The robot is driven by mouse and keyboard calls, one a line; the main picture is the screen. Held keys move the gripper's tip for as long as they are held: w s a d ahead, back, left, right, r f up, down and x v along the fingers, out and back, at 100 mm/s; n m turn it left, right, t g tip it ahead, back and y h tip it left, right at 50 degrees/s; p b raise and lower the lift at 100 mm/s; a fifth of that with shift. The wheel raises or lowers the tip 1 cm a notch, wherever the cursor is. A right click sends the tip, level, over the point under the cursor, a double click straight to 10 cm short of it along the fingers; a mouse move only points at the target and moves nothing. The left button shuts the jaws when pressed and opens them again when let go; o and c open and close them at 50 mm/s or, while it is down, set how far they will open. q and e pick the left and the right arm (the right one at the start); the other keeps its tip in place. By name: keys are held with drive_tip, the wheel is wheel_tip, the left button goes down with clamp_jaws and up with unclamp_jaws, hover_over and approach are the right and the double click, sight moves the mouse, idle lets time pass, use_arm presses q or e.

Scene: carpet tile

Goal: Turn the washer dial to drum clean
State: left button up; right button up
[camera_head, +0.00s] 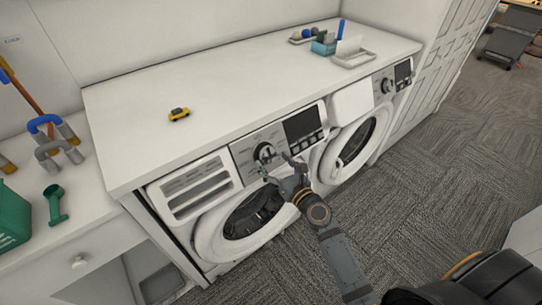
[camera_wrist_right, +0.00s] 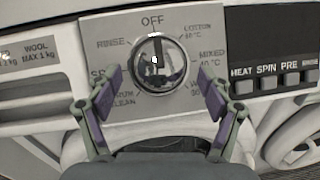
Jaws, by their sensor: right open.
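The left washer (camera_head: 240,228) has a grey control panel with a round dark dial (camera_head: 265,152). In the right wrist view the dial (camera_wrist_right: 159,64) has a shiny face, and its dark pointer mark appears to point up at OFF. The DRUM CLEAN label (camera_wrist_right: 124,98) is at its lower left, partly covered by a finger. My right gripper (camera_head: 278,167) is open just in front of the panel. In the wrist view its purple-padded fingers (camera_wrist_right: 160,82) are apart, one on each side of the dial's lower half, with nothing between them gripped. Contact cannot be told.
A second washer (camera_head: 350,148) stands to the right. HEAT, SPIN and PRE buttons (camera_wrist_right: 267,86) lie right of the dial. Carpeted floor (camera_head: 440,170) in front is open.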

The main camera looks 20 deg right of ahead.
drive_tip(key=shift+x, duration=0.85)
